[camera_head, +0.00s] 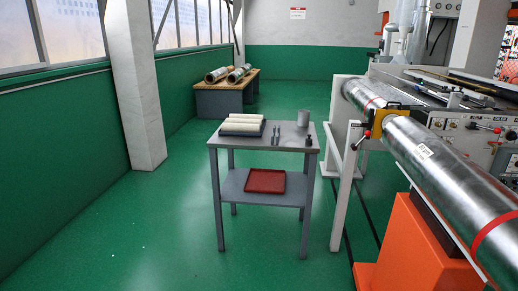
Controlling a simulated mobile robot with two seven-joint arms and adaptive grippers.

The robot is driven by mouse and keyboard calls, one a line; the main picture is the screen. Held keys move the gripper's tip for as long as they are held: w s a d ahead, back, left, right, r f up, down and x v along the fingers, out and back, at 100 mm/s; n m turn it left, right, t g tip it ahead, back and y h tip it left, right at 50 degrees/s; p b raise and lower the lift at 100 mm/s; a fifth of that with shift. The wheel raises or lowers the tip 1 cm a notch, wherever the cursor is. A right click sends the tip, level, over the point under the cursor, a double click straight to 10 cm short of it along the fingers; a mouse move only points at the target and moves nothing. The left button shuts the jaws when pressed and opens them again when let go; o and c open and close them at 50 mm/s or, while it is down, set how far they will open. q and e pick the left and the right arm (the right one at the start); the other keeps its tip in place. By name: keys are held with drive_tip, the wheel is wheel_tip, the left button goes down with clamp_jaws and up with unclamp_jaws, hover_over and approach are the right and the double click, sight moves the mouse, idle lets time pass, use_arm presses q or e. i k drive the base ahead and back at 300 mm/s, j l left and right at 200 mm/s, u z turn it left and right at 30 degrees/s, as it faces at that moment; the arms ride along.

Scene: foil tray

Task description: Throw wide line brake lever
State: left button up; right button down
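A silver machine (438,82) with a control panel stands at the right. A dark handle (358,140) shows beside the white post, below a yellow bracket (383,118) on the big foil roll (432,158). I cannot tell which of these is the wide line brake lever. Neither of my grippers is in view.
A grey table (228,142) stands in the middle, holding cream rolls (243,123), a metal cup (303,118) and small tools. A red tray (266,181) lies on its lower shelf. A wooden bench (222,100) with rolls stands behind. Green floor is clear at left and front.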

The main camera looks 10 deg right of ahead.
sight(367, 134)
drive_tip(key=i+l+z, duration=0.2)
drive_tip(key=i+z, duration=0.3)
drive_tip(key=i+l+z, duration=0.15)
drive_tip(key=i+z, duration=0.15)
drive_tip(key=z, duration=0.2)
drive_tip(key=i+j+u, duration=0.1)
drive_tip(key=i+u, duration=0.25)
drive_tip(key=i, duration=0.75)
